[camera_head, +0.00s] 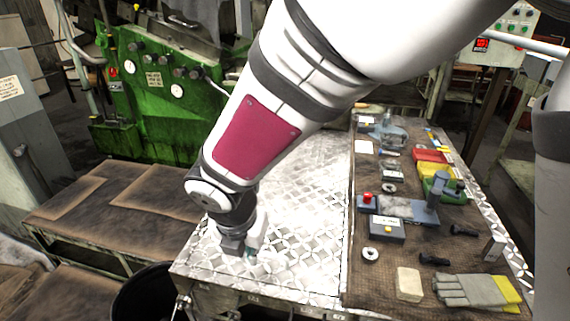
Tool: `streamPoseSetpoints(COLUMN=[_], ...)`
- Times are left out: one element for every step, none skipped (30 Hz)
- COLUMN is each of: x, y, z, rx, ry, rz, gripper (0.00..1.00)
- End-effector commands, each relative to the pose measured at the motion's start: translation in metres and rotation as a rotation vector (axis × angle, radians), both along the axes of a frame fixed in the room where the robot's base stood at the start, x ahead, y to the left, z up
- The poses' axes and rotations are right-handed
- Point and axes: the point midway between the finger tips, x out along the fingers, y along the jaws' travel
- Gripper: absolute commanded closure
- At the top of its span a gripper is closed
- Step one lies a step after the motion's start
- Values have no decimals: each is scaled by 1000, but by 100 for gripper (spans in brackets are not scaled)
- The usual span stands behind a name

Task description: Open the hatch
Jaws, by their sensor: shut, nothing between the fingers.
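My gripper (249,254) is low over the near left part of a silver checker-plate surface (308,245). Its fingers are shut and empty. Whether the fingertips touch the plate, I cannot tell. No part can be told for sure as the hatch; the checker-plate surface looks like a flat metal cover beside the workbench. My white arm with a dark red panel crosses the middle of the view and hides the far left part of the plate.
A brown bench top (405,235) at right holds several tools, a grey block with a red button (367,198), and work gloves (475,292). A green machine (160,110) stands behind. A low brown platform (110,205) and a dark round bin (145,298) lie left.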

Motion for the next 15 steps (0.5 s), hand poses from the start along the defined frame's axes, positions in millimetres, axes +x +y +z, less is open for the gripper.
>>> streamPoseSetpoints(x=[2,3,5,7,8,10,12,14,15,17,18,20,21,22,23], y=[-1,-2,-2,-2,-2,-3,-3,-3,-3,-3,-4,-4,-4,-4,-4], z=[-9,-14,-20,-26,-31,-38,-43,-48,-54,-58,-62,-66,-69,-72,-75], rx=[-4,-4,-3,-5,-4,-5,-4,-4,-4,-2,-3,-3,-2,-2,-1], ry=[4,5,3,5,4,5,4,4,4,3,4,2,2,2,2], rz=[0,-2,-2,-2,-2,-4,-3,-2,-3,-4,-4,-4,-4,-4,-5], gripper=[100,100,100,100,100,100,100,100,100,100,100,100,100,100,100])
